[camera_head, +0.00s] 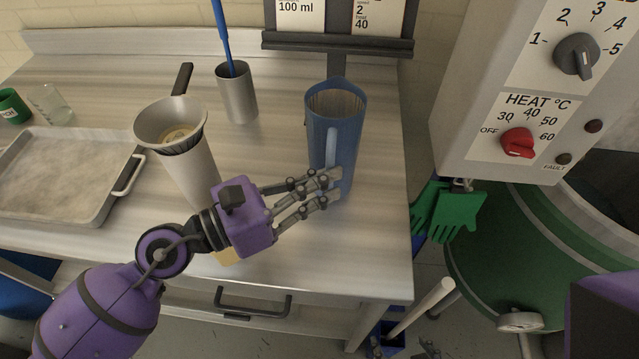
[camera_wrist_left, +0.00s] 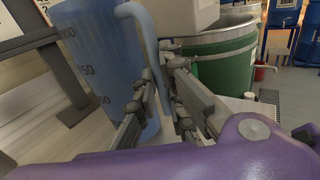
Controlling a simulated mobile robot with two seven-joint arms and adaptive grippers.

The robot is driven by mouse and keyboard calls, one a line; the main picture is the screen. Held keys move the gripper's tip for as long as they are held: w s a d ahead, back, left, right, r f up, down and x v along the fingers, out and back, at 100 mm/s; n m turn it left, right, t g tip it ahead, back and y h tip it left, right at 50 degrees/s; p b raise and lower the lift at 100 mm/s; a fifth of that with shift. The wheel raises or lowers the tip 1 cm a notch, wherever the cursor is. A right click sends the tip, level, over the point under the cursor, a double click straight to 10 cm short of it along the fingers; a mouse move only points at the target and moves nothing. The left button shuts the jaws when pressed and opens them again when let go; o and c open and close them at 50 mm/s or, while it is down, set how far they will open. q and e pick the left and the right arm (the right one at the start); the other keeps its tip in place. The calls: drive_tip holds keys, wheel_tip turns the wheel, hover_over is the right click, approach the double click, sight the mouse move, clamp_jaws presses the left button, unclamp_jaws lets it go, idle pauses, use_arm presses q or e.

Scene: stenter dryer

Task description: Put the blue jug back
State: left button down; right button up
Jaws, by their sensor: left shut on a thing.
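The blue jug (camera_head: 345,125) stands upright at the right part of the steel worktop, below the sign stand. It has a spout and a handle, which faces my left gripper. My left gripper (camera_head: 334,184) is shut on the jug's handle, low down. In the left wrist view the jug (camera_wrist_left: 100,60) fills the left side, with its graduation marks showing, and the fingers (camera_wrist_left: 165,95) sit on both sides of the handle. The jug seems to be on the worktop or just above it; I cannot tell which.
A tall metal vessel with a flared top (camera_head: 185,150) stands left of the jug, close to my left arm. A steel cup (camera_head: 237,95) with a blue rod stands behind. A tray (camera_head: 60,215) lies at left. A control box (camera_head: 480,100) and green gloves (camera_head: 458,212) are at right.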

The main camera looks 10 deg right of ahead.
use_arm(q)
drive_tip(key=shift+f, duration=0.55)
drive_tip(key=c, duration=2.3)
unclamp_jaws()
drive_tip(key=shift+f, duration=0.15)
drive_tip(key=o, duration=0.5)
drive_tip(key=shift+c, duration=0.2)
